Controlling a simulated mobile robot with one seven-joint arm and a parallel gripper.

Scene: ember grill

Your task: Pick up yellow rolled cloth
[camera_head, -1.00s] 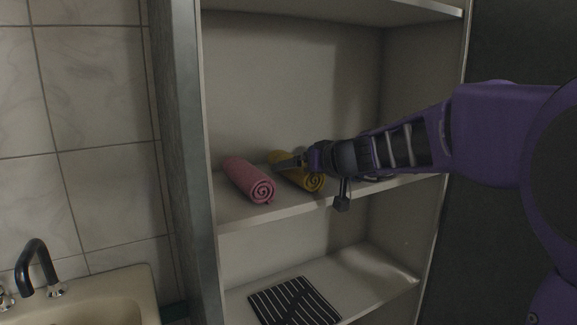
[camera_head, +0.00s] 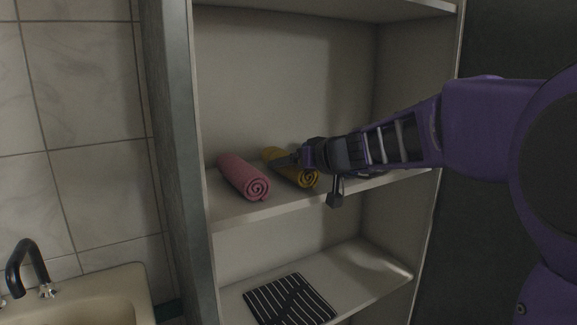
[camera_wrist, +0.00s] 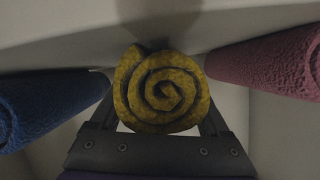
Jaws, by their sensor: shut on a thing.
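The yellow rolled cloth (camera_head: 310,179) lies on the middle shelf, partly hidden behind my gripper in the head view. In the wrist view the spiral end of the yellow rolled cloth (camera_wrist: 162,90) faces the camera, between my two fingers. My gripper (camera_head: 290,160) reaches in from the right and is shut on the yellow cloth, one finger on each side of it. It also shows in the wrist view (camera_wrist: 160,118). In the head view the cloth appears to be at shelf level; I cannot tell whether it is lifted.
A pink rolled cloth (camera_head: 243,177) lies just left of the yellow one. A blue rolled cloth (camera_wrist: 45,108) is on the other side in the wrist view. A black striped item (camera_head: 289,299) lies on the lower shelf. The cabinet's left side panel (camera_head: 172,150) stands close by.

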